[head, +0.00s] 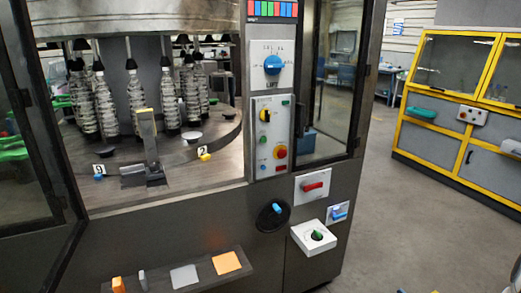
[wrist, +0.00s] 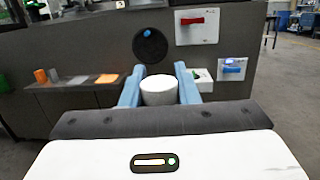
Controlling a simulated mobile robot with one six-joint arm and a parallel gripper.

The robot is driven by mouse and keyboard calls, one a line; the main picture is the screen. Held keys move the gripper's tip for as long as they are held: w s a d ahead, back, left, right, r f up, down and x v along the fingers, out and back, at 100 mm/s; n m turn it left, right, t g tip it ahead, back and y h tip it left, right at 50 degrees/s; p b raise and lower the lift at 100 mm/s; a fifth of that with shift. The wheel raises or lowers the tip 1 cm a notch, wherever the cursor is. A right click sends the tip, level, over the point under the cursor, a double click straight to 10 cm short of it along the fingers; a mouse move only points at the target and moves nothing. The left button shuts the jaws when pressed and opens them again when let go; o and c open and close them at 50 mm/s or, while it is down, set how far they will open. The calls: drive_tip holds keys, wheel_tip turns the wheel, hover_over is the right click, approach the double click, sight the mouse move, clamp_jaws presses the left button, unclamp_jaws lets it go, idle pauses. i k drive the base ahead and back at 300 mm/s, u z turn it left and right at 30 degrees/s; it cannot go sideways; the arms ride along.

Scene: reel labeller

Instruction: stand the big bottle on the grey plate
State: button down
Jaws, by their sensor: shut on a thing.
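My gripper (wrist: 158,80) has two blue fingers, one on each side of a white cylinder (wrist: 159,92), and is shut on it. Its round flat end shows; the rest is hidden, and I cannot tell for sure that it is the big bottle. The grey plate (head: 184,276) lies flat and bare on a dark ledge at the machine's lower front. In the wrist view the grey plate (wrist: 78,80) is ahead and left of my gripper, well apart from it. My gripper's fingers do not show in the head view.
On the ledge (wrist: 68,92), an orange plate (head: 226,263) lies right of the grey plate. Upright orange (head: 118,285) and grey (head: 142,281) pieces stand left of it. A white box with a green knob (head: 315,237) juts from the machine front. Open floor lies right.

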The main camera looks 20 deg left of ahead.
sight(192, 135)
drive_tip(key=u, duration=0.5)
drive_tip(key=k, duration=0.3)
drive_tip(key=u, duration=0.4)
